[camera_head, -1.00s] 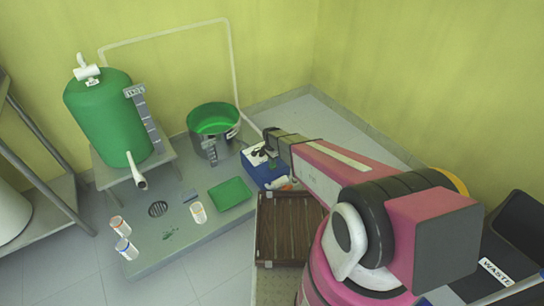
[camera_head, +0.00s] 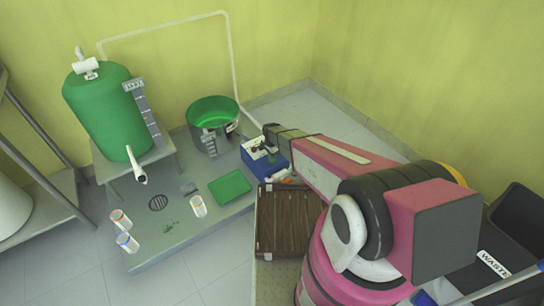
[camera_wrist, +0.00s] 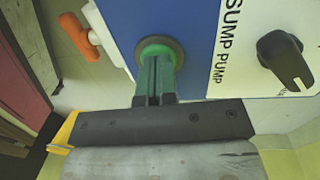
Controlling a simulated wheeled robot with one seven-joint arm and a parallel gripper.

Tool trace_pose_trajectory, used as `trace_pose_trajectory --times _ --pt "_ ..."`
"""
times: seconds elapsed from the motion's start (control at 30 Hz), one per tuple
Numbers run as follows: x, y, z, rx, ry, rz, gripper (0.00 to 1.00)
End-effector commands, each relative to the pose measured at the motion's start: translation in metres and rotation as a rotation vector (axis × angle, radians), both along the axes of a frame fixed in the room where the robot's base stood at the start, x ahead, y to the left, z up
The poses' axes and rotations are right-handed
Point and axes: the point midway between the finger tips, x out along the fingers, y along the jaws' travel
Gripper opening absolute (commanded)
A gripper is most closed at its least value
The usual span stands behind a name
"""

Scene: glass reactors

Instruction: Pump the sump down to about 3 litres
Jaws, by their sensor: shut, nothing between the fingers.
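The sump pump box (camera_head: 262,162) is blue with a white top plate and sits right of the sump. In the wrist view its blue panel (camera_wrist: 193,27) has a "SUMP PUMP" label, a black rotary knob (camera_wrist: 284,61) on the white part, and a round green button in a dark ring (camera_wrist: 178,46). My gripper (camera_wrist: 155,60) is shut and empty, its tips right over the button. I cannot tell whether they press it. The sump (camera_head: 226,104) is an open round vessel holding green liquid, with a small level scale (camera_head: 209,143) too small to read.
A green tank (camera_head: 105,110) with a scale and spout stands on a table at left. A pale pipe (camera_head: 165,30) runs along the wall. A green tray (camera_head: 230,187) and several small containers are on the floor platform. An orange handle (camera_wrist: 78,30) is beside the pump box.

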Motion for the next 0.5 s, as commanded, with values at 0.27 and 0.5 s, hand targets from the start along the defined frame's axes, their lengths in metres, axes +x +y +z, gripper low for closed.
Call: trace_pose_trajectory --times 0.27,0.5 --pt "0.0031 0.0006 -0.0183 -0.002 0.01 0.0 0.0" --pt "0.0052 0.0012 -0.0195 -0.001 0.007 0.0 0.0"
